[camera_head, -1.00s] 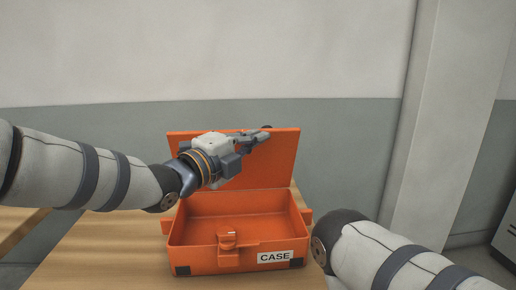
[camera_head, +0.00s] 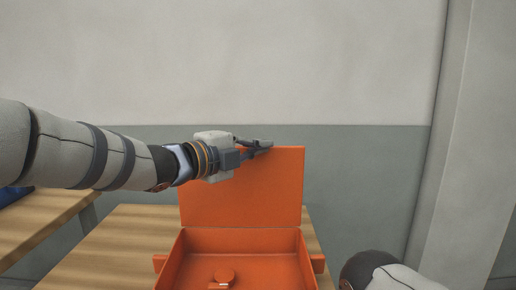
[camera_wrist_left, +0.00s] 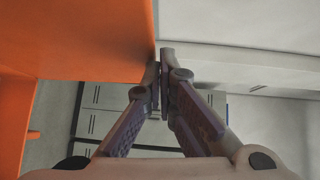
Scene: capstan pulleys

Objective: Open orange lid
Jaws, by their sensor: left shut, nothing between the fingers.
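The orange lid (camera_head: 245,190) stands upright at the back of the orange case (camera_head: 235,240) in the head view. My right gripper is out of view; only part of my right arm shows at the lower right.
The case sits on a wooden table (camera_head: 120,240). Another wooden surface (camera_head: 40,225) is at the left, with a blue item (camera_head: 12,195) on it. A grey and white wall (camera_head: 370,170) is behind, with a pillar (camera_head: 465,150) at the right.

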